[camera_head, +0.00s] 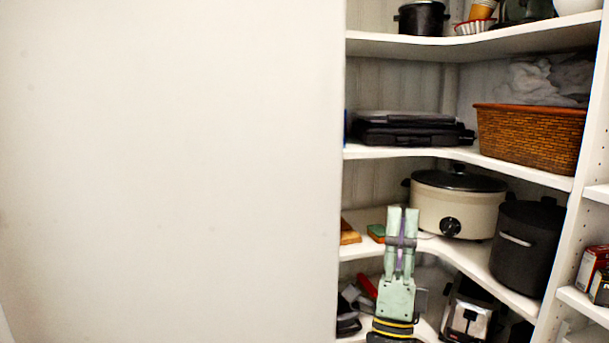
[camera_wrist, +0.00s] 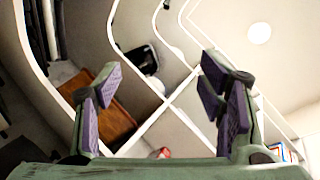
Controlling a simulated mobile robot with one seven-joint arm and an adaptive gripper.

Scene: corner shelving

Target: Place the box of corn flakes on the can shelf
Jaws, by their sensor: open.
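My gripper (camera_head: 402,212) points upward in front of the lower corner shelves in the head view. In the wrist view my gripper (camera_wrist: 160,85) has its purple-padded fingers wide apart, with nothing between them. I cannot make out a box of corn flakes for certain. A small red and white box (camera_head: 588,266) stands on the right-hand shelf (camera_head: 585,304), at the picture's edge; its label is too small to read. No cans are clearly visible, so I cannot tell which shelf is the can shelf.
A cream slow cooker (camera_head: 455,205) and a black pot (camera_head: 525,248) stand behind and right of my gripper. A wicker basket (camera_head: 530,137) and black cases (camera_head: 410,132) sit above. A toaster (camera_head: 467,315) is below. A blank white wall (camera_head: 170,170) fills the left.

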